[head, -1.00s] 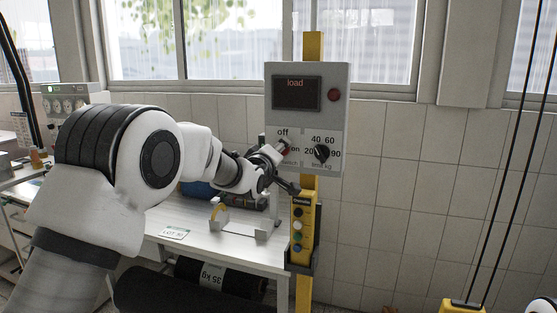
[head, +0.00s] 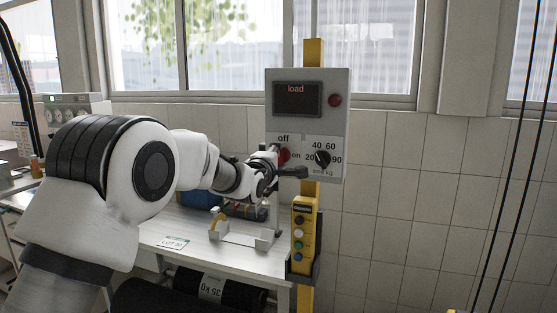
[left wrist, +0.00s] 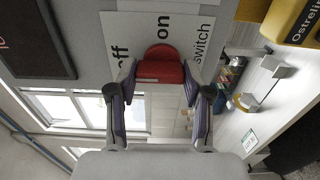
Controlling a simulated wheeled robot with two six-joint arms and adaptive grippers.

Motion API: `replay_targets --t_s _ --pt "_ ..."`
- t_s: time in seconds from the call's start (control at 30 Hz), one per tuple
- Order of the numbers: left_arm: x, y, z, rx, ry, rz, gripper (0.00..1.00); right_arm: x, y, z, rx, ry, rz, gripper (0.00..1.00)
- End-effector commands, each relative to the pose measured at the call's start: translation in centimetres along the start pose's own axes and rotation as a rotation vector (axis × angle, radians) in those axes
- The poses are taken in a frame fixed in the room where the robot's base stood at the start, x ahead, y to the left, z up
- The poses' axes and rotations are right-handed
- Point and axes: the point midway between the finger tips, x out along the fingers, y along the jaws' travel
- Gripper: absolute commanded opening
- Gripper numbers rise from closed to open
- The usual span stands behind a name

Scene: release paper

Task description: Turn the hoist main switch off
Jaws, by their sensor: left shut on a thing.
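The hoist main switch is a red knob (head: 284,156) on the lower left of the grey control box, beside the printed words "off" above it and "on" to its right. In the left wrist view the red knob (left wrist: 160,64) sits between the two fingers of my left gripper (left wrist: 152,84), which is shut on it. In the head view my left gripper (head: 283,167) is at the box face and partly covers the knob and the word "switch". The exact angle of the knob is hard to tell. My right gripper is out of view.
A yellow pendant (head: 304,227) hangs below on the yellow post. A white table (head: 205,238) with a bracket stands beneath my left arm.

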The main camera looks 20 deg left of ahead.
Motion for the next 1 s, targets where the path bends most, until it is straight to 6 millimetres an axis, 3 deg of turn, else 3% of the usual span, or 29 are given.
replay_targets --t_s 0.4,0.43,0.47,0.5,0.83,1.0 --pt "0.0 0.0 0.0 -0.01 0.001 0.001 0.15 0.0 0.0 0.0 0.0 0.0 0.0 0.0" --pt "0.0 0.0 0.0 -0.009 0.001 0.001 0.6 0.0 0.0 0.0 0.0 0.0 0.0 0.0" --pt "0.0 0.0 0.0 -0.009 0.001 0.001 0.71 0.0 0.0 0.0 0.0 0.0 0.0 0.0" --pt "0.0 0.0 0.0 -0.009 0.001 0.001 0.75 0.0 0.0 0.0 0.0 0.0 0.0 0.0" --pt "-0.3 0.0 0.0 -0.007 0.0 0.0 0.75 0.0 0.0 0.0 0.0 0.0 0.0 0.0" --pt "-2.8 0.1 0.0 -0.008 0.0 -0.001 0.75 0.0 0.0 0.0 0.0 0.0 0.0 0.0"
